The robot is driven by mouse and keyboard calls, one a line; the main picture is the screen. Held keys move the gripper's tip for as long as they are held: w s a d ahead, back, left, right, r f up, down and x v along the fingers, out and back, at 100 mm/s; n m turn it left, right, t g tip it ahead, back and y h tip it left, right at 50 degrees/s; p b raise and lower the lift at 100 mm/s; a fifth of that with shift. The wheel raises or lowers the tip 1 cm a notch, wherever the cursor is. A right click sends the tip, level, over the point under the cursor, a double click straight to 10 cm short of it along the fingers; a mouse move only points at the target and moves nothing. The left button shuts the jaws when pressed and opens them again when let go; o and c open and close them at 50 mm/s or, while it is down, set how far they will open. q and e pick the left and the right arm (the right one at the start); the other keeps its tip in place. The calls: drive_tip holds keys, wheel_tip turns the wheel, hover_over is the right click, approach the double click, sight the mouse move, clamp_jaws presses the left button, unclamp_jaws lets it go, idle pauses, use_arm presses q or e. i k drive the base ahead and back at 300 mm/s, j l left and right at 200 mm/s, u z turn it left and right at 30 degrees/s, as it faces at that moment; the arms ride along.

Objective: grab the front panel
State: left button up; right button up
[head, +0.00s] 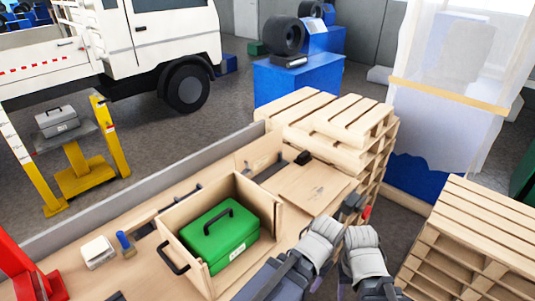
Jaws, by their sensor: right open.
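A flat light-wood panel (312,188) with small dark markings lies on the bench, right of an open wooden crate; I cannot tell for certain that it is the front panel. The crate (266,196) has dark handles and holds a green case (219,237) with a dark handle and a white label. My right gripper (354,204) is open, just off the panel's right edge, partly hidden by my arm; I see nothing between its fingers. I cannot make out my left gripper.
Stacked pallets (345,115) stand behind the panel, and another stack (480,235) is at the right. On the bench (100,225) are a white block (98,251), a small blue-handled item (125,243) and dark clamps. A grey low wall (150,190) runs along its back.

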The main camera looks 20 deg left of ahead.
sight(261, 154)
drive_tip(key=i+l, duration=0.5)
drive_tip(key=i, duration=0.15)
drive_tip(key=i+l, duration=0.5)
drive_tip(key=i, duration=0.15)
drive_tip(key=i+l+u, duration=0.15)
drive_tip(key=u, duration=0.45)
